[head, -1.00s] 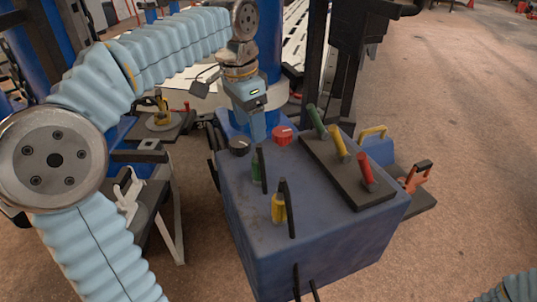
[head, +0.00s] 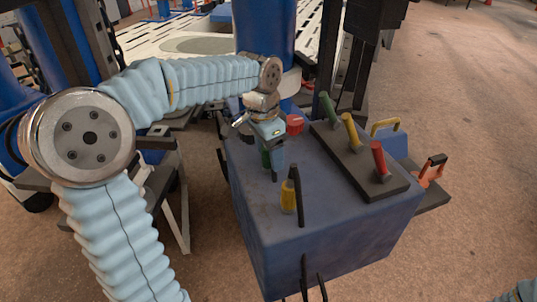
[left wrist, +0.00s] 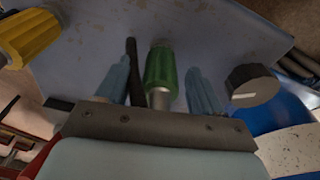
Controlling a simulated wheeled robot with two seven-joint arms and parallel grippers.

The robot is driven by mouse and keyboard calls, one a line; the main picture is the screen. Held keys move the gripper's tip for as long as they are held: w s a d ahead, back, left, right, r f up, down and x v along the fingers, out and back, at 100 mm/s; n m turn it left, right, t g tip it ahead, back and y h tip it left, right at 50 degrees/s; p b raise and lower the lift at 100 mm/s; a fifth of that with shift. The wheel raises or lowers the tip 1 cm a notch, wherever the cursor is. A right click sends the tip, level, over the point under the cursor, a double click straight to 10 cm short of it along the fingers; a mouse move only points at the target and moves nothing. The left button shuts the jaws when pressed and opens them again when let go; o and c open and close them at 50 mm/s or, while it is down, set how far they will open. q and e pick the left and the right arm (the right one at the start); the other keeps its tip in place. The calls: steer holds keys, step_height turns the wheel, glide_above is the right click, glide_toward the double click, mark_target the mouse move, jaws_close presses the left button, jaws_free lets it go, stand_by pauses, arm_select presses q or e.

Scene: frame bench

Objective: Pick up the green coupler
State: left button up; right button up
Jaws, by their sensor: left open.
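The green coupler (head: 265,157) stands on top of the blue box (head: 255,222), partly hidden behind my left gripper (head: 272,174) in the head view. In the left wrist view the green coupler (left wrist: 160,66) shows clearly, with a ribbed green sleeve and a silver metal neck. My left gripper (left wrist: 159,78) is open, with one blue finger on each side of the coupler and a visible gap on both sides. Nothing is held. My right gripper is out of view.
A yellow coupler (head: 288,196) with a black post beside it stands nearer the front; it also shows in the wrist view (left wrist: 28,36). A black knob (left wrist: 252,85) sits close to the right finger. A red knob (head: 295,123) and a black lever plate (head: 392,187) lie to the right.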

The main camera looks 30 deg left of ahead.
arm_select(q)
steer(key=shift+c, duration=0.5)
jaws_close()
steer(key=shift+r, duration=0.15)
